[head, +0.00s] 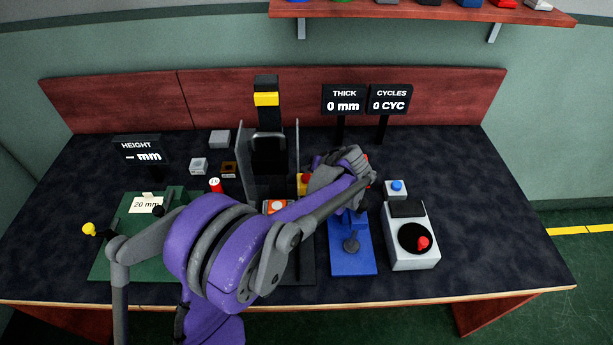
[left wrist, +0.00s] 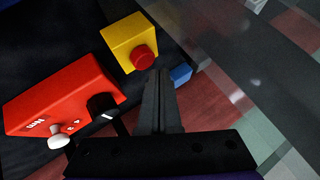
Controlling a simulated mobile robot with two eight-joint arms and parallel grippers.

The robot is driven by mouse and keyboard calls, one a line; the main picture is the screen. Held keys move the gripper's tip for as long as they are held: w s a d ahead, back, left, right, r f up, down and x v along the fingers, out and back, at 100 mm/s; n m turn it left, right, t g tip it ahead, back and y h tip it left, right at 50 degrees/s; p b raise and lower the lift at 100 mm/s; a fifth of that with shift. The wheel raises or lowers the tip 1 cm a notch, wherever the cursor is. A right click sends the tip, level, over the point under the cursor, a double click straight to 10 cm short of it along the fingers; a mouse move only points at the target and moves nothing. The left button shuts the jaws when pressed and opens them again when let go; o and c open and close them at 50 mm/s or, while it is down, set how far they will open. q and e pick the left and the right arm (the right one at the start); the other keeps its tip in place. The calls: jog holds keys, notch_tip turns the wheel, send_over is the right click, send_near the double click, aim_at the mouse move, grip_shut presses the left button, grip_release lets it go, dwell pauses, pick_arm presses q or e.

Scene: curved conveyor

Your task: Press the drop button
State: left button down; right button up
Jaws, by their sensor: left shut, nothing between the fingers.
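A yellow box (left wrist: 125,42) with a red round button (left wrist: 143,58) shows in the left wrist view. In the head view the box (head: 302,188) stands just right of the tall press-like machine, partly hidden by my arm. My left gripper (left wrist: 158,75) is shut and empty, its fingertips pointing close beside the red button; I cannot tell if they touch. In the head view the left gripper (head: 322,176) is mostly hidden behind its wrist. A blue button (head: 397,186) sits on a pale box at the right. No button label is readable. My right gripper is not in view.
A red box (left wrist: 65,95) with a dial and white knob is beside the yellow box. A blue joystick base (head: 352,262) and grey crank box (head: 412,258) stand right. The table's right end is clear.

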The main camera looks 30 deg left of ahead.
pick_arm(q)
jog(key=shift+f, duration=0.1)
dwell(0.3)
jog(key=shift+f+b, duration=0.3)
jog(key=shift+f, duration=0.05)
jog(key=shift+f+b, duration=0.35)
jog(key=shift+f, duration=0.25)
dwell(0.6)
jog(key=shift+r, duration=0.1)
jog(key=shift+r+p, duration=0.7)
jog(key=shift+r, duration=0.25)
jog(key=shift+r+p, duration=1.6)
jog(key=shift+r, duration=0.85)
